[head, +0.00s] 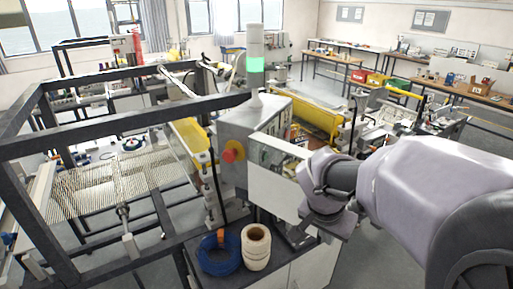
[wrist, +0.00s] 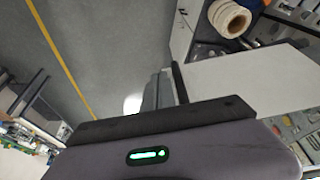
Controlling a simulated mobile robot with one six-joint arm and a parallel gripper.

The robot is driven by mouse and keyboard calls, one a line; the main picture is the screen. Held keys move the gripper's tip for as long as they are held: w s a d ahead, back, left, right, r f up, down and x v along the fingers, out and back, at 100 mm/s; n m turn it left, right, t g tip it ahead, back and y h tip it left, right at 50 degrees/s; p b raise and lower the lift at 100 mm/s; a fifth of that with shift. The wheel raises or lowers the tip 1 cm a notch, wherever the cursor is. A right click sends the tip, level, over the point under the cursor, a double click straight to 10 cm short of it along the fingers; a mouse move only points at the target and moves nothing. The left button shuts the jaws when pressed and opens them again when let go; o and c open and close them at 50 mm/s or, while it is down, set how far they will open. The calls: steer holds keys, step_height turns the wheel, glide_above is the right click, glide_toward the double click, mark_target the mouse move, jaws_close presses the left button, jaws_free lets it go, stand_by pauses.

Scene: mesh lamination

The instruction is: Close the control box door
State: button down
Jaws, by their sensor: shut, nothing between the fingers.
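The control box (head: 237,125) is a grey cabinet with a red and yellow stop button on its side and a green-lit signal tower above. Its door (head: 275,178) is a flat white panel that stands open, swung out from the box front; components show inside behind it. The door also shows in the wrist view (wrist: 245,82), right of my fingers. My gripper (head: 298,236) is low at the door's right end, partly hidden by the door and my wrist. In the wrist view my gripper (wrist: 172,88) is shut and empty, close beside the door edge; I cannot tell if they touch.
A blue cable coil (head: 219,254) and cream tape rolls (head: 256,247) sit on the dark cabinet top below the door. A black machine frame (head: 120,128) stands left. A yellow-guarded machine (head: 305,115) is behind the box. Floor (wrist: 110,50) is open at left in the wrist view.

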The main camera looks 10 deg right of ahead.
steer(key=w+d+f+p, duration=0.1)
steer(key=w+d+f, duration=0.2)
steer(key=shift+w+d+f+p, duration=0.2)
steer(key=shift+d+f+p, duration=0.05)
steer(key=shift+d+p, duration=0.15)
steer(key=shift+d, duration=0.1)
